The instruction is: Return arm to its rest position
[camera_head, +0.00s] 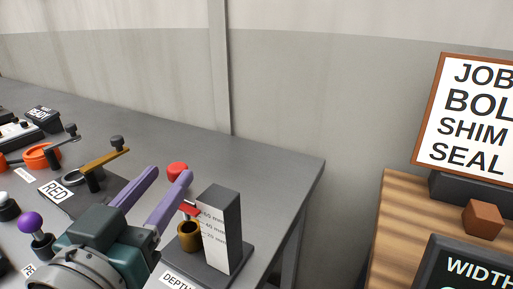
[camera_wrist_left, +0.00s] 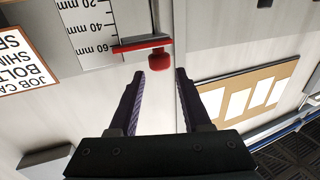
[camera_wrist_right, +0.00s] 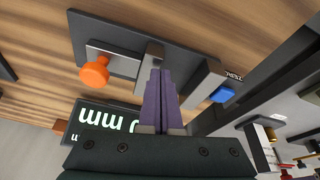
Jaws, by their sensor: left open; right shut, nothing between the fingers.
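My left gripper (camera_head: 167,176) is open and empty, its purple fingers reaching past the depth gauge (camera_head: 219,230) on the grey bench. In the left wrist view its two fingertips (camera_wrist_left: 160,75) stand apart with nothing between them, near a red knob (camera_wrist_left: 159,60). The red knob (camera_head: 177,168) also shows close to the fingertips in the head view; I cannot tell if they touch. My right gripper (camera_wrist_right: 160,78) shows only in the right wrist view, shut and empty. It is close to the grey jaws of a measuring device with an orange knob (camera_wrist_right: 95,73) and blue button (camera_wrist_right: 224,94).
A wooden table (camera_head: 393,205) stands right, with a job card (camera_head: 468,115), a brown block (camera_head: 483,218) and a WIDTH display (camera_head: 475,265). A gap separates them.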

